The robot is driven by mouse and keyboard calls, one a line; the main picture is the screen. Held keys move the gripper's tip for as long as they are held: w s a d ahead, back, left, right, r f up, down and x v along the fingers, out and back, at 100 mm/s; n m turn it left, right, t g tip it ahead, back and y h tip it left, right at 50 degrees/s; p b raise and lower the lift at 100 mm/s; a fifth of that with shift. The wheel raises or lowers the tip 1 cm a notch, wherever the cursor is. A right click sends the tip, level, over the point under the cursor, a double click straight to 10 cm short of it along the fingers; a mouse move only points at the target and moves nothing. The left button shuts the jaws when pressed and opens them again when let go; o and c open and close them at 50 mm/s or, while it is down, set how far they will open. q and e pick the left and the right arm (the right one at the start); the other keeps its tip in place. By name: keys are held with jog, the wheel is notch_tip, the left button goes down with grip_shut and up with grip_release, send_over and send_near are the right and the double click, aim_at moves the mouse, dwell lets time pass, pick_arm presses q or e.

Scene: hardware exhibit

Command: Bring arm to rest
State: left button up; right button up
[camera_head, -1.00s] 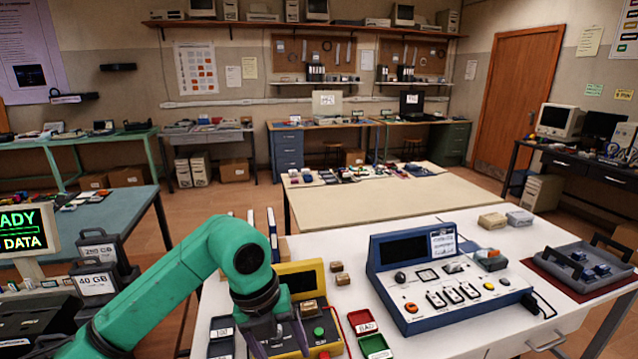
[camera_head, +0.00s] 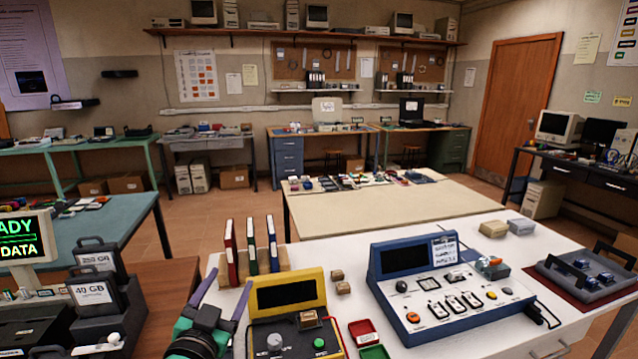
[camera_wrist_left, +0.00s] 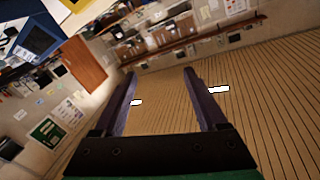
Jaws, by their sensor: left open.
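My left gripper (camera_head: 222,292) is low at the left of the white table in the head view, its two purple fingers spread and empty. It stands beside the yellow device (camera_head: 287,306), on its left, with the fingers pointing up and away from me. In the left wrist view the left gripper (camera_wrist_left: 160,88) also shows open, with nothing between its fingers. Most of the left arm is out of the head view. My right gripper is not in view.
A blue device (camera_head: 428,290) stands mid-table, and a grey tray (camera_head: 590,290) lies at the right. Several upright binders (camera_head: 251,248) stand behind the left gripper. Red and green small trays (camera_head: 364,332) lie right of the yellow device. Black drives (camera_head: 100,290) stand at the left.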

pick_arm(q)
jog(key=s+a+f+n+g+y, duration=0.1)
jog(key=s+a+f+g, duration=0.25)
jog(key=f, duration=0.55)
jog(key=s+a+f+n+g+y, duration=0.1)
jog(key=s+a+f+n+g, duration=0.1)
jog(key=s+f+g, duration=0.45)
jog(key=s+f+g+h, duration=0.1)
jog(key=s+f+g, duration=0.3)
jog(key=s+f, duration=0.65)
jog(key=s+f+g, duration=0.1)
jog(key=s+f, duration=0.2)
jog(key=f, duration=1)
jog(key=s+f+g, duration=0.1)
jog(key=s+f, duration=0.2)
jog(key=f, duration=1.1)
jog(key=s+a+f+g, duration=0.1)
jog(key=s+a+f, duration=0.2)
jog(key=s+f, duration=0.7)
jog(key=s, duration=0.4)
jog(key=shift+s+m, duration=0.15)
jog(key=shift+m, duration=0.15)
